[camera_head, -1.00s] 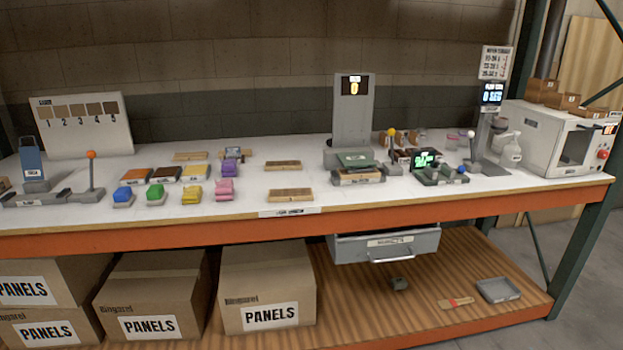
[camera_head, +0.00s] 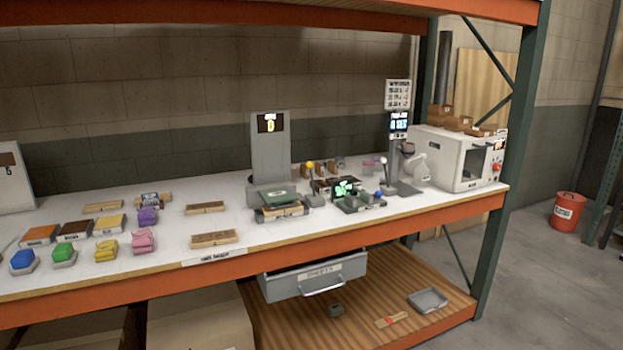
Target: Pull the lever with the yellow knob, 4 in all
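The yellow knob (camera_head: 310,165) tops a lever on the white-topped bench, just right of a tall grey panel (camera_head: 270,150) with a lit display that appears to read 0. A grey press-like unit with a dark green top (camera_head: 280,195) stands in front of the panel. A white-knobbed lever (camera_head: 384,161) and a blue knob (camera_head: 379,195) are further right. Neither of my grippers is in view.
Coloured blocks, including a blue one (camera_head: 22,260) and a pink one (camera_head: 143,240), lie on the left of the bench. A white oven-like box (camera_head: 445,160) stands at the right end. A grey drawer (camera_head: 312,278) hangs under the orange front beam (camera_head: 120,290).

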